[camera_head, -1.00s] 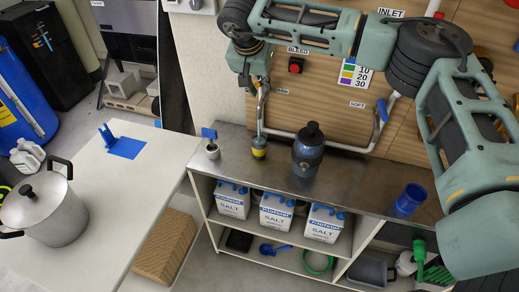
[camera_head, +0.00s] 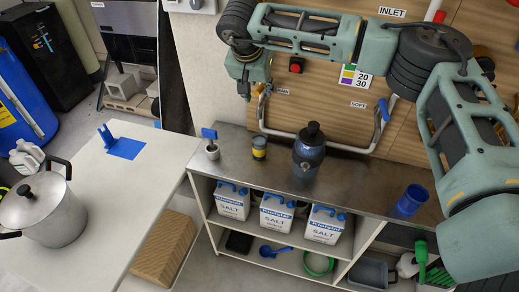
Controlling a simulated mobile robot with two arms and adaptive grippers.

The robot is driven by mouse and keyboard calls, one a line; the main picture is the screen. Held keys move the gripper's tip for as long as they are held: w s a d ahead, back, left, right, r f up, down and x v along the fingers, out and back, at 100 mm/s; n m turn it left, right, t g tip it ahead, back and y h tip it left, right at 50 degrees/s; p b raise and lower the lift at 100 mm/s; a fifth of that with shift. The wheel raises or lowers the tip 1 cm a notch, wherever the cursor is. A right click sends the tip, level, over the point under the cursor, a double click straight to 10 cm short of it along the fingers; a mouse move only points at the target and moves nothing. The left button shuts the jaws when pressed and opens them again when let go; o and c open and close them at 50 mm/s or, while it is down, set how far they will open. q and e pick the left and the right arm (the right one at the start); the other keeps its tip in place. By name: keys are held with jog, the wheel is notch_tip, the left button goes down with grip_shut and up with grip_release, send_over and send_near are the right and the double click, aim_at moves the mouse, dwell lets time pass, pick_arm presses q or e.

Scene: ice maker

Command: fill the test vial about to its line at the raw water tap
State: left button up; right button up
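My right arm comes in from the right across the wall panel. Its gripper (camera_head: 244,96) hangs down at the panel's left edge, beside a bent metal pipe (camera_head: 262,108); its fingers are small and dark, and I cannot tell whether they hold anything. A small yellow-banded container (camera_head: 259,147) stands on the metal counter below the pipe. A small round holder with a blue flag (camera_head: 211,149) stands left of it. I cannot tell which of these, if either, is the test vial. No label reading raw is legible. My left gripper is out of view.
A dark bottle (camera_head: 308,150) and a blue cup (camera_head: 411,200) stand on the metal counter (camera_head: 350,181). Salt boxes (camera_head: 274,213) fill the shelf below. A white table (camera_head: 110,200) with a steel pot (camera_head: 42,208) is at left. A soft-labelled pipe (camera_head: 380,122) runs at right.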

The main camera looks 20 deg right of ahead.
jog(key=p+v, duration=0.2)
jog(key=v, duration=0.4)
jog(key=shift+r, duration=0.15)
dwell(0.4)
